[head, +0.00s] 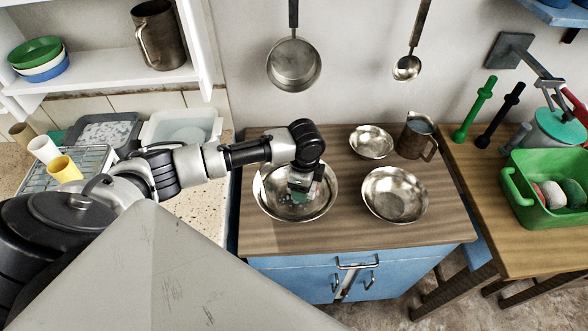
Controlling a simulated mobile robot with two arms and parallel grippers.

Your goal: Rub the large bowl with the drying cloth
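The large bowl (268,203), a wide metal bowl, stands at the left of the wooden counter top. My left arm reaches in from the left, and my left gripper (301,188) points down inside the bowl. I cannot tell whether the cloth touches the bowl's inner surface. My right gripper is not in view.
A medium metal bowl (396,196), a small bowl (371,142) and a metal jug (416,137) stand to the right. A ladle (407,68) and pan (294,65) hang behind. A green basin (545,205) sits on the right table. The counter's front strip is clear.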

